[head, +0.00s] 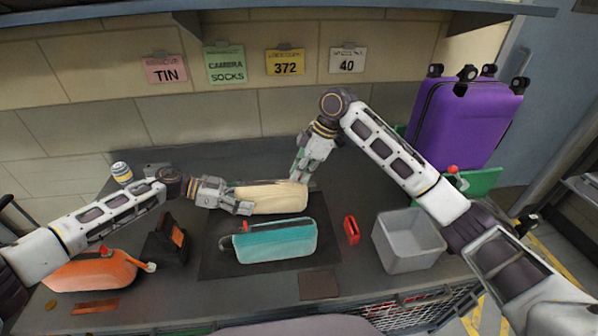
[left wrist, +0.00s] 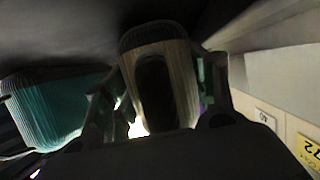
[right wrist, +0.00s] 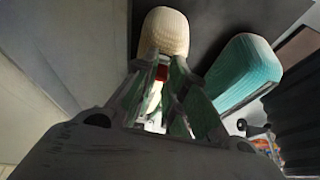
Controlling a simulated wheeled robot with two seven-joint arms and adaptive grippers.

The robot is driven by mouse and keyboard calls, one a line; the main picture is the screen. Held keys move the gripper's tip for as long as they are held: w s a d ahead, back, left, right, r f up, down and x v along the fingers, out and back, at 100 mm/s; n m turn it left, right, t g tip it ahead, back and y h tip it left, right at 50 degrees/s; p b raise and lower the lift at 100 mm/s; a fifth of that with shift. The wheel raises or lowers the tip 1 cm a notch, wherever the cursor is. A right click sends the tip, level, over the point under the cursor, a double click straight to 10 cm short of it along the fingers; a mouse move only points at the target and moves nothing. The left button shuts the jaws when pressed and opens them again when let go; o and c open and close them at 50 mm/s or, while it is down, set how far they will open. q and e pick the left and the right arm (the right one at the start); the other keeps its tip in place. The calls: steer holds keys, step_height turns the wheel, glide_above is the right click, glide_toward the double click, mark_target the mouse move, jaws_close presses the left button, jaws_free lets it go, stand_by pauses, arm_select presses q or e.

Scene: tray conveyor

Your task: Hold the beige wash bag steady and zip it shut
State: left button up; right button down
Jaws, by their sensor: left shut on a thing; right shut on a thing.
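The beige wash bag (head: 278,200) lies on the dark mat behind the teal bag. My left gripper (head: 243,206) is shut on the bag's left end; in the left wrist view the bag (left wrist: 165,50) stands between its fingers. My right gripper (head: 299,177) points down at the bag's right end. In the right wrist view a small red zip pull (right wrist: 161,74) shows between its fingers, against the near end of the beige bag (right wrist: 165,30). The fingers partly hide the pull. How far the zip is closed cannot be made out.
A teal bag (head: 275,242) with a red pull lies just in front. A red object (head: 351,229) and a grey bin (head: 408,241) stand to the right. An orange bag (head: 92,270) and a dark holder (head: 165,243) are left. A purple suitcase (head: 465,120) stands back right.

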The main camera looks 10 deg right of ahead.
arm_select(q)
steer(key=shift+f, duration=0.15)
arm_select(e)
steer(key=shift+w+d, duration=0.1)
steer(key=shift+d, duration=0.1)
steer(key=c, duration=1.5)
jaws_free()
steer(key=shift+o, duration=0.3)
steer(key=shift+a, duration=0.1)
steer(key=shift+r, duration=0.1)
steer(key=v, duration=1.2)
arm_select(q)
steer(key=o, duration=1.4)
